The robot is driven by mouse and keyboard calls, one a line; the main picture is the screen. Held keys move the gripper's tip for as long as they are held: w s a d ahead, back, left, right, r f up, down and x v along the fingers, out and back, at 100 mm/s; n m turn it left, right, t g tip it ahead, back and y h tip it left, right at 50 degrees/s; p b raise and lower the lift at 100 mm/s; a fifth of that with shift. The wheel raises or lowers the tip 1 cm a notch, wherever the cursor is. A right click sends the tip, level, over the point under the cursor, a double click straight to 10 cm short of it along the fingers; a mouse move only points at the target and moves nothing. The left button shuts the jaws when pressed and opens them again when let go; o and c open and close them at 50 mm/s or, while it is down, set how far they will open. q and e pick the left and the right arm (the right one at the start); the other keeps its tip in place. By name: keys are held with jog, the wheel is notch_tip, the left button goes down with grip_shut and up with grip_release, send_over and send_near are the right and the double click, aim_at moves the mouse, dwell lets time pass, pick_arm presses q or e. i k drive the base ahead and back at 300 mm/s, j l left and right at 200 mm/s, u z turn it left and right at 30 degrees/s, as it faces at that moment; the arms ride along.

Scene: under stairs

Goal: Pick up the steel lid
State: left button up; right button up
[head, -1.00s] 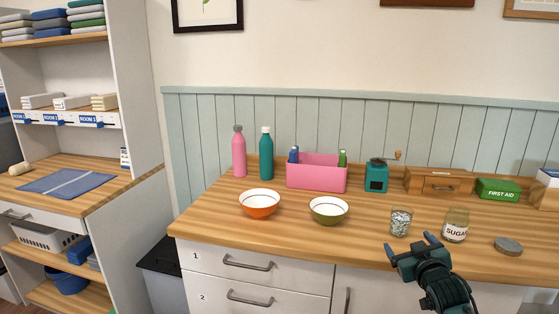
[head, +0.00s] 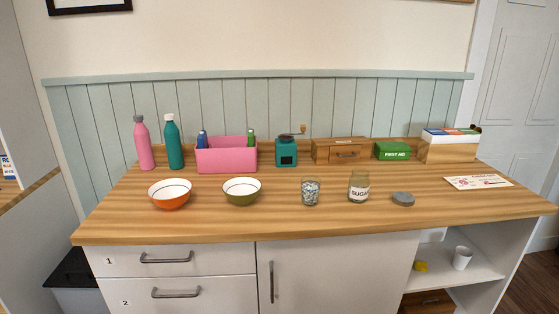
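A small round grey lid (head: 403,199), which looks like the steel lid, lies flat on the wooden counter (head: 240,222) toward the right. It is just right of the open glass sugar jar (head: 359,187), apart from it. Neither of my grippers is in the head view now.
A glass of clear pieces (head: 310,192), a green bowl (head: 242,190) and an orange bowl (head: 170,194) stand left of the jar. Behind are a teal grinder (head: 286,151), a wooden drawer box (head: 340,151) and a first aid box (head: 392,151). A card (head: 478,182) lies right; the front strip is clear.

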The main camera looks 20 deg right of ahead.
aim_at(401, 198)
jog(key=z, duration=1.4)
